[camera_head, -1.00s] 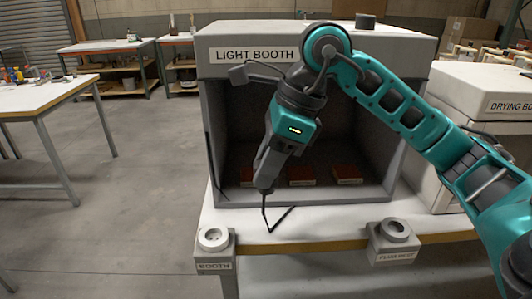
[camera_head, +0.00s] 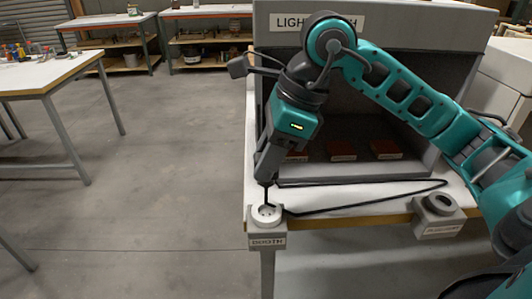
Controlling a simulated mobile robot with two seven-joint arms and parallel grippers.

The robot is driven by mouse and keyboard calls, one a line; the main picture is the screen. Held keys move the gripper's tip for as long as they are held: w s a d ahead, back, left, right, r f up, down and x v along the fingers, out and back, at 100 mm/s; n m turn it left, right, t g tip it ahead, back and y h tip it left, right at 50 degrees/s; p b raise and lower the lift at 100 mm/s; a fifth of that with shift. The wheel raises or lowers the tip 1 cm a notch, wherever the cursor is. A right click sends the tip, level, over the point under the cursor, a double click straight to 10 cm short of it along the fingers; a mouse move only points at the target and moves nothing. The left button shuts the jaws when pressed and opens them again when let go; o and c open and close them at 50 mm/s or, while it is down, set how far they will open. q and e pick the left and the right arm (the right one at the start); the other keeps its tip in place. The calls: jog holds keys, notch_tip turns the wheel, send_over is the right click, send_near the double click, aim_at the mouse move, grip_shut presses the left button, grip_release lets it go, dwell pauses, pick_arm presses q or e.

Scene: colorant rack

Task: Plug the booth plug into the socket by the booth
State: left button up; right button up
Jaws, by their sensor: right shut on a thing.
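The booth socket (camera_head: 266,215) is a round white outlet on a grey block labelled BOOTH, at the table's front left corner. My right gripper (camera_head: 266,182) points down just above it, shut on the booth plug. The plug is dark and mostly hidden by the fingers, and a thin dark part reaches down to the socket face. I cannot tell whether it is seated. The black cord (camera_head: 350,206) runs from there to the right across the white tabletop. My left gripper is not in view.
The grey light booth (camera_head: 455,45) stands behind my arm, with several reddish blocks (camera_head: 342,150) inside. A grey plug rest (camera_head: 437,207) sits at the table's front edge to the right. Open floor (camera_head: 150,200) lies to the left, with workbenches beyond.

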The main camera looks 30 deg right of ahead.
aim_at(266, 185)
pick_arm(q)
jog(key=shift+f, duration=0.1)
pick_arm(e)
jog(key=shift+f, duration=0.1)
jog(key=shift+f+b, duration=0.95)
jog(key=shift+b, duration=0.2)
jog(key=shift+f+b, duration=1.7)
jog(key=shift+f, duration=0.05)
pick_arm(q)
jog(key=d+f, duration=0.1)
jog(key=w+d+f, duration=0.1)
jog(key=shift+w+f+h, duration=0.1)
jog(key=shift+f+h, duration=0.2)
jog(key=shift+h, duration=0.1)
pick_arm(e)
jog(key=shift+f, duration=0.1)
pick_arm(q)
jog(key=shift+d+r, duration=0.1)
pick_arm(e)
jog(key=shift+f, duration=0.1)
